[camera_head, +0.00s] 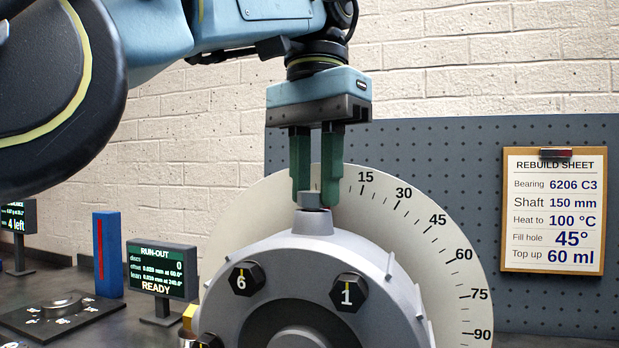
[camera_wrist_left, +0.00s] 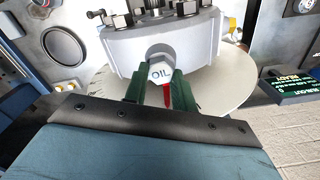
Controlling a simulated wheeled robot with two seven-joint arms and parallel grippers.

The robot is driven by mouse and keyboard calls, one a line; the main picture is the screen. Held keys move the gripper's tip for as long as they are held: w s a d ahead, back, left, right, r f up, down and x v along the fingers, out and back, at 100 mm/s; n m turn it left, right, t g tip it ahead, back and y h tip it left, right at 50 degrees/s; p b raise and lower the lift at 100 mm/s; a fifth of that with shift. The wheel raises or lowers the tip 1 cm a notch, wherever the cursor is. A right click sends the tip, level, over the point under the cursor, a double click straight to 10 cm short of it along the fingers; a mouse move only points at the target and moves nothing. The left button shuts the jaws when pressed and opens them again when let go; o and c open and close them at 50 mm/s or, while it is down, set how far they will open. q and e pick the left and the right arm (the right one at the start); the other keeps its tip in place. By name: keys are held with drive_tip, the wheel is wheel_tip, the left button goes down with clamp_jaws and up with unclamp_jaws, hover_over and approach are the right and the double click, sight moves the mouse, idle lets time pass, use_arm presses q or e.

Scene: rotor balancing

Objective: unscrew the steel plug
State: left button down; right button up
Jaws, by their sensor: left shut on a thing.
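The steel plug (camera_head: 311,200) sits at the top of the grey round housing (camera_head: 345,258), above a short raised neck. In the left wrist view the plug (camera_wrist_left: 160,74) shows a hexagonal head marked "OIL". My left gripper (camera_head: 317,190) comes down from above with its green fingers on either side of the plug. It is shut on the plug; in the left wrist view its fingers (camera_wrist_left: 158,88) flank the head. Whether the plug's thread is still in the neck is hidden. My right gripper is not in view.
A pale dial (camera_head: 455,240) with degree marks stands behind the housing. Numbered bolts (camera_head: 348,292) ring its face. A run-out display (camera_head: 162,270) reads READY at left, beside a blue block (camera_head: 107,255). A rebuild sheet (camera_head: 553,210) hangs on the pegboard.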

use_arm(q)
drive_tip(key=shift+s+d, duration=0.1)
drive_tip(key=shift+d, duration=0.3)
drive_tip(key=c, duration=1.6)
unclamp_jaws()
drive_tip(key=o, duration=0.5)
drive_tip(key=shift+d, duration=0.35)
drive_tip(key=shift+o, duration=0.2)
drive_tip(key=shift+a, duration=0.3)
drive_tip(key=shift+c, duration=0.2)
drive_tip(key=shift+a+b, duration=0.3)
drive_tip(key=shift+a, duration=0.35)
